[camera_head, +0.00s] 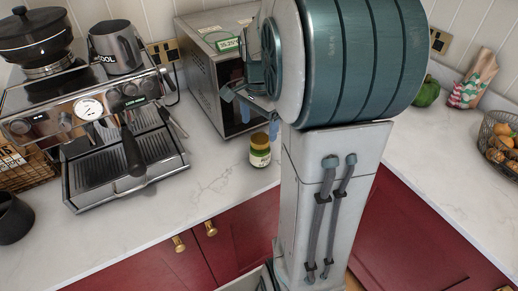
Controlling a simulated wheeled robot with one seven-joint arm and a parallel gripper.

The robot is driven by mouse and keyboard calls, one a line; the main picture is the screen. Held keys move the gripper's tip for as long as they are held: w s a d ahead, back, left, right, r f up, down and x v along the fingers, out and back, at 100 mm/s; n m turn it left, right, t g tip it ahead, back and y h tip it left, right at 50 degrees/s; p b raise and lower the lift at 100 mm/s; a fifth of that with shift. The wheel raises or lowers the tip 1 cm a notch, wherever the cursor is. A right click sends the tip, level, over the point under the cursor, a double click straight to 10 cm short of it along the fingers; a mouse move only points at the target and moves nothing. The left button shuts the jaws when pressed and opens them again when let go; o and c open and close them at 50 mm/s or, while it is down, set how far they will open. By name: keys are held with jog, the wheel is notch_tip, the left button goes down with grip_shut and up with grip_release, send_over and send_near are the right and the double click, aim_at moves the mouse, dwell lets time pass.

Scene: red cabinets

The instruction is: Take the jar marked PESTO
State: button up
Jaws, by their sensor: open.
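A small jar (260,151) with a dark greenish body and a pale yellow label stands upright on the white counter, near its front edge. Its label is too small to read here, so I cannot tell if it says PESTO. My gripper (250,113) is just above and to the left of the jar, in front of the microwave. Its fingers are spread and hold nothing. It looks apart from the jar. My large arm links cover the area right of the jar.
A microwave (200,62) stands behind the jar. A green pepper (428,92) and fruit basket (503,145) are on the right. Bare counter lies left of the jar.

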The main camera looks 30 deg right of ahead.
aim_at(260, 138)
jog(key=f, duration=0.7)
jog(key=shift+s+f+p, duration=0.3)
jog(key=shift+s, duration=0.1)
jog(key=shift+c, duration=0.3)
jog(key=c, duration=1.2)
jog(key=shift+r, duration=0.15)
